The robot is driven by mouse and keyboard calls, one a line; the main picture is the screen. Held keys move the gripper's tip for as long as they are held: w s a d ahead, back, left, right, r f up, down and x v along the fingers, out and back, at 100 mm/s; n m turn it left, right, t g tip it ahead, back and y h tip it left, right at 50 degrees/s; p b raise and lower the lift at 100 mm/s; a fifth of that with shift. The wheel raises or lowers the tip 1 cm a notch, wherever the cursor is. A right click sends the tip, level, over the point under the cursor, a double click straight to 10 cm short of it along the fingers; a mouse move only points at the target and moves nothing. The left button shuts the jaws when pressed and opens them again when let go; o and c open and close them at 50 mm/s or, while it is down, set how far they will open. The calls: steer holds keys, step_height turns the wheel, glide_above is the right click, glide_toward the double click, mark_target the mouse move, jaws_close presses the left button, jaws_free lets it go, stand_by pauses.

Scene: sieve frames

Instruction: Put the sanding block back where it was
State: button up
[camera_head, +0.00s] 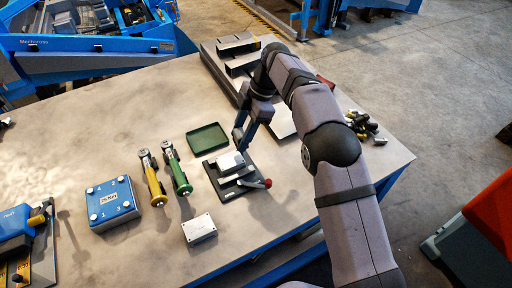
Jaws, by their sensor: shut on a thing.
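My gripper (240,144) reaches down at the middle of the table, and its fingers are shut on a pale grey block. This block, which looks like the sanding block (229,162), is at the fingertips, over the dark base of a small clamp fixture (226,192) with a red-knobbed lever. I cannot tell whether the block touches the fixture or hangs just above it. The fingers hide part of the block.
A green tray (207,138) lies behind the fixture. To the left are a green-handled tool (178,170), a yellow-handled tool (152,178) and a blue numbered box (111,203). A white box (199,229) stands in front. Several small metal parts (362,124) lie right of my arm.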

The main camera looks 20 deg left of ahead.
steer(key=w+d+m+t, duration=0.1)
steer(key=w+m+t, duration=0.5)
steer(key=w+m, duration=0.4)
steer(key=shift+w+d+r+m, duration=0.2)
steer(key=shift+d+m, duration=0.15)
steer(key=shift+m, duration=2.85)
steer(key=shift+f, duration=0.15)
steer(key=shift+f+p, duration=1.65)
steer(key=shift+f, duration=3.3)
